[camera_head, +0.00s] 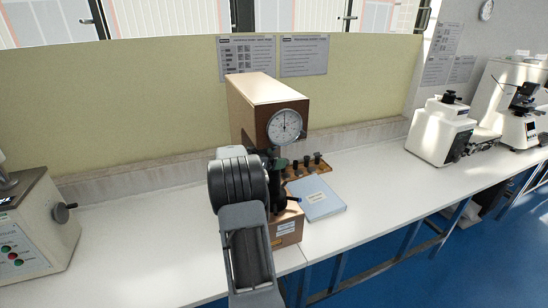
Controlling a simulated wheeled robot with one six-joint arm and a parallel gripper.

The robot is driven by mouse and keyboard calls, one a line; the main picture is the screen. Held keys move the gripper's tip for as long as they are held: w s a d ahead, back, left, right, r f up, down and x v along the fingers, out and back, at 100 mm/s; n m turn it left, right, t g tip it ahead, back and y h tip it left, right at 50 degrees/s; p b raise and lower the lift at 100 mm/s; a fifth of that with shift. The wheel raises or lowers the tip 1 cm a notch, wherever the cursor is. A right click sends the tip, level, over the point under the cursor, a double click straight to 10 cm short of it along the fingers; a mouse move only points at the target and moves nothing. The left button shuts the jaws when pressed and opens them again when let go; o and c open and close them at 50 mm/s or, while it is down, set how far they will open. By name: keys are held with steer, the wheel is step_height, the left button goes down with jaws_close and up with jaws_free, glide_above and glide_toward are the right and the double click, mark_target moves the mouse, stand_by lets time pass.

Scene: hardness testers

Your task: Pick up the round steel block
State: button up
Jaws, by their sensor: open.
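I cannot make out a round steel block anywhere in the camera view. A brown bench hardness tester (250,110) with a round white dial (285,126) stands on the white bench. My dark grey arm reaches up in front of the tester and covers much of its lower middle. My gripper's fingers cannot be made out; they are hidden behind my wrist or blend with the dark parts of the tester. Whether a block lies behind my arm cannot be seen.
A blue booklet (315,200) and a wooden holder with several dark pieces (308,166) lie right of the tester. A grey machine (38,225) stands at left, white instruments (440,130) at right. The bench (135,245) is clear left of my arm.

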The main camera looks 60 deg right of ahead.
steer(key=shift+c, duration=0.4)
steer(key=c, duration=1.2)
steer(key=shift+o, duration=0.2)
steer(key=shift+r, duration=0.15)
